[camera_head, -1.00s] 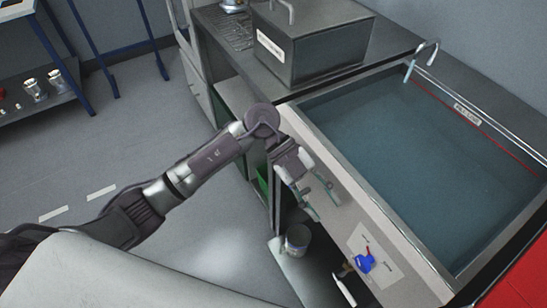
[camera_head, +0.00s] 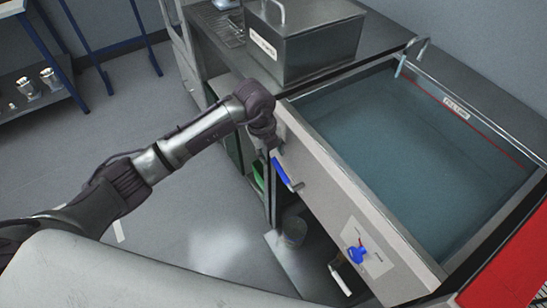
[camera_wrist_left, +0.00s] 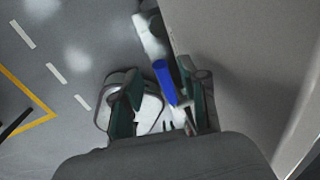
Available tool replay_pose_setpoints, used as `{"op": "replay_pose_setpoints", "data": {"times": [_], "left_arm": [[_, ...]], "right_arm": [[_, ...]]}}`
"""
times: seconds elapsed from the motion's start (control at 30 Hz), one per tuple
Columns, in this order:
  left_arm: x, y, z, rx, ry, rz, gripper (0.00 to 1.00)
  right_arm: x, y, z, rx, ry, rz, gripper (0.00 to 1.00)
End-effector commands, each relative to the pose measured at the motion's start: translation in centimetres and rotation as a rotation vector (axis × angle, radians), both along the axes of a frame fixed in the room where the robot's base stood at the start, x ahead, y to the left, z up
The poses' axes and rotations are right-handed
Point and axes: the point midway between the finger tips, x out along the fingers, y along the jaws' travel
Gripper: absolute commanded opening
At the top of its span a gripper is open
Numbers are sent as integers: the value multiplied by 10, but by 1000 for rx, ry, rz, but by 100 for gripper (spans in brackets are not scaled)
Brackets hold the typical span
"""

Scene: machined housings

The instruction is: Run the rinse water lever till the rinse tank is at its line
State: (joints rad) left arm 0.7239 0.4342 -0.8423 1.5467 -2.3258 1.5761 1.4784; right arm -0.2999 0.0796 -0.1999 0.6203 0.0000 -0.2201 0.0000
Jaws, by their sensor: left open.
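The rinse tank (camera_head: 345,181) is a steel basin full of bluish water (camera_head: 415,150). A red line (camera_head: 490,136) runs along its far wall under a white label; the water edge lies close to it, and the exact gap is unclear. A thin pale stream (camera_head: 399,67) falls from the spout (camera_head: 417,44). A blue-handled lever (camera_head: 282,172) with a metal end sits at the front panel. My left gripper (camera_head: 270,148) is right at it. In the left wrist view, my open fingers (camera_wrist_left: 158,78) stand either side of the blue handle (camera_wrist_left: 165,82); contact is unclear.
A small blue valve (camera_head: 357,255) with a labelled plate is further right on the front panel. A lidded steel box (camera_head: 305,45) stands on the counter behind. Below are an open shelf and a bucket (camera_head: 294,229). A red surface (camera_head: 510,255) borders the right.

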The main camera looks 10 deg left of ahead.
Motion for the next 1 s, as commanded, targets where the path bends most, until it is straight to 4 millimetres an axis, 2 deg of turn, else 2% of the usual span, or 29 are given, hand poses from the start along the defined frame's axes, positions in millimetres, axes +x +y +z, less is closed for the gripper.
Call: {"op": "replay_pose_setpoints", "data": {"times": [0.1, 0.23, 0.6, 0.67, 0.87, 0.9, 1.0], "left_arm": [[2, -3, -19, -2, 2, 0, 43], [4, -5, -32, -2, 1, -1, 43], [4, -6, -38, -1, 0, -2, 43], [4, -6, -38, -1, 0, -2, 37], [5, -6, -38, -1, 0, -1, 3], [5, -6, -38, -1, 0, -1, 0], [5, -6, -38, -1, 0, -1, 0]], "right_arm": [[0, 0, 1, 0, 0, 0, 40], [0, 0, 2, 0, 0, 0, 40], [0, 0, 2, 0, 0, 0, 40], [0, 0, 2, 0, 0, 0, 40], [0, 0, 2, 0, 0, 0, 40], [0, 0, 2, 0, 0, 0, 40], [0, 0, 2, 0, 0, 0, 40]]}}
